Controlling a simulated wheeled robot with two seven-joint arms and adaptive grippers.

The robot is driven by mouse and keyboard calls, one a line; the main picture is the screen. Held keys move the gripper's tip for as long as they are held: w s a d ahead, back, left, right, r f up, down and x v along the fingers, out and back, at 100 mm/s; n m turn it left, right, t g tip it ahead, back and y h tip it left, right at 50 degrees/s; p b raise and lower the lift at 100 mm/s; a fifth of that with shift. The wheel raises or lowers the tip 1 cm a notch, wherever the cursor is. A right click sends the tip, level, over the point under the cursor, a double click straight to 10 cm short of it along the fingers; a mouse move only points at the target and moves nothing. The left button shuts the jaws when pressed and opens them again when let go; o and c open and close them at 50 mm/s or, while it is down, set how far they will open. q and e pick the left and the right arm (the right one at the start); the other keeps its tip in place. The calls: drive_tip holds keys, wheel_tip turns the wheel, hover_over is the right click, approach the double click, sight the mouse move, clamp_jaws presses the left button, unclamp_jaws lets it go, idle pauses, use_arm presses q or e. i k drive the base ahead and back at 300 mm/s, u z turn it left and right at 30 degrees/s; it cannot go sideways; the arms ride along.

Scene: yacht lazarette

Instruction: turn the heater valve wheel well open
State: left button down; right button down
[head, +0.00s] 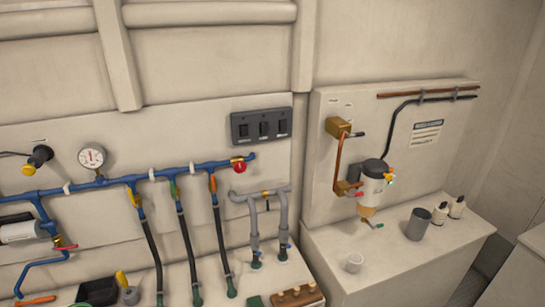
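No part labelled as the heater valve can be made out in the head view. A small round red handwheel (239,167) sits at the right end of the blue pipe manifold (110,180) on the left wall panel. A second red handle (65,247) is on the lower blue pipe at the far left. I cannot tell which of them is the heater valve wheel, nor how far either is turned. Neither of my grippers is in view.
A pressure gauge (92,156) and black switch panel (262,126) are above the manifold. Dark hoses drop to a bench below. A filter unit (373,180) hangs on the right panel. A dark cup (418,224), small white cup (354,262) and bottles stand on the right-hand bench.

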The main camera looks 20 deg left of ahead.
sight(240, 166)
drive_tip(key=u, duration=0.05)
drive_tip(key=i, duration=0.8)
drive_tip(key=u, duration=0.95)
drive_tip(key=i, duration=0.55)
drive_tip(key=u, duration=0.4)
